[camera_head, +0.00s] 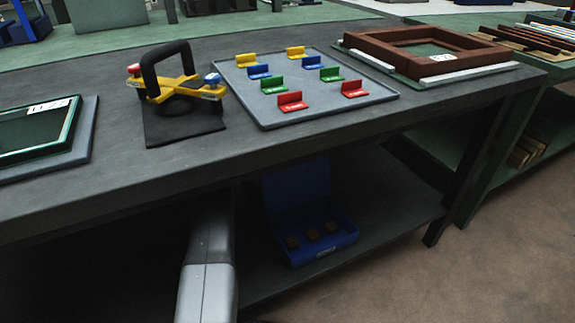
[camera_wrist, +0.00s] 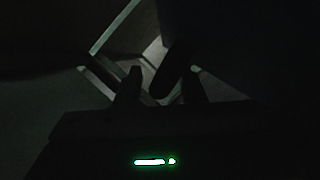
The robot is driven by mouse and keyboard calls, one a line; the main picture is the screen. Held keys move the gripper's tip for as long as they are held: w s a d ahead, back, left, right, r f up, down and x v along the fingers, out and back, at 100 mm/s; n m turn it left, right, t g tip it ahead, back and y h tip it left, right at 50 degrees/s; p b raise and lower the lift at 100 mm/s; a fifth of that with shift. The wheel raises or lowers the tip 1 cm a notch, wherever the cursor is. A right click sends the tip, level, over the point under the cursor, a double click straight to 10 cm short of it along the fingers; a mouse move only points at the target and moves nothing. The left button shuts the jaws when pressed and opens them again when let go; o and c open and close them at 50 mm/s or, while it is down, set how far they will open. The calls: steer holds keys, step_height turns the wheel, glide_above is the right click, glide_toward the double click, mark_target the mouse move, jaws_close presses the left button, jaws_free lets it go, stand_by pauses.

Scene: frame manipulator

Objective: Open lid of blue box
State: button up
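The blue box (camera_head: 325,246) sits on the lower shelf under the table, with several small brown blocks inside. Its blue lid (camera_head: 298,190) stands raised at the back of the box, so the box shows open. My arm reaches under the table to the left of the box, and my gripper is hidden in the head view. In the dark wrist view my gripper (camera_wrist: 161,88) has its two fingers apart. A dark elongated shape (camera_wrist: 173,68) shows beyond them; I cannot tell what it is or whether it touches a finger.
The grey table top (camera_head: 270,148) overhangs the lower shelf (camera_head: 385,215). A table leg (camera_head: 465,165) stands at the right. On top are a yellow-and-black tool (camera_head: 180,90), a tray (camera_head: 365,100) of coloured holders and a brown frame (camera_head: 380,42). The shelf right of the box is clear.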

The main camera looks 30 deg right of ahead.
mark_target(292, 166)
steer(key=shift+c, duration=0.3)
jaws_close()
steer(key=shift+s, duration=0.1)
steer(key=shift+s+a+r+m+g+y, duration=0.1)
steer(key=shift+s+r+m+g+y, duration=0.25)
steer(key=shift+s+m, duration=0.45)
steer(key=shift+s+a+r+m+g+y, duration=0.15)
steer(key=shift+s+r+m+y, duration=0.2)
steer(key=shift+s+m, duration=0.4)
